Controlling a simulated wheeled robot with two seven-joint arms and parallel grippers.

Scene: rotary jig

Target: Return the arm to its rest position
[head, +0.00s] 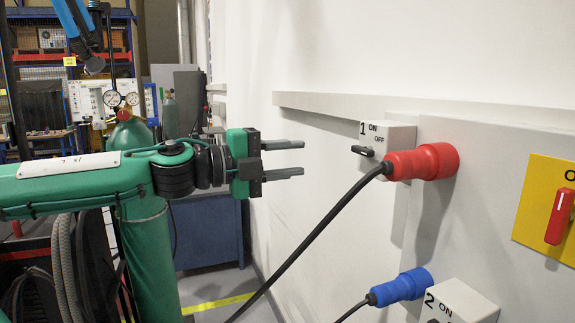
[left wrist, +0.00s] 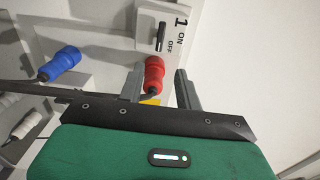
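My left arm comes in from the left in the head view, held level. Its gripper (head: 300,158) has two grey fingers apart with nothing between them, pointing at the wall panel. It stands in free air left of the switch box marked 1 (head: 388,140), whose black knob (head: 363,151) lies about level. In the left wrist view the two fingers (left wrist: 160,82) are also apart. The red plug (left wrist: 154,72) shows beyond them, and switch box 1 (left wrist: 172,30) lies above. I see no contact with either. My right gripper is in neither view.
The red plug (head: 425,162) and blue plug (head: 402,287) sit in the panel with black cables hanging. A second switch box (head: 457,303) and a yellow plate with a red handle (head: 558,215) are at right. A green cylinder (head: 150,255) stands below my arm.

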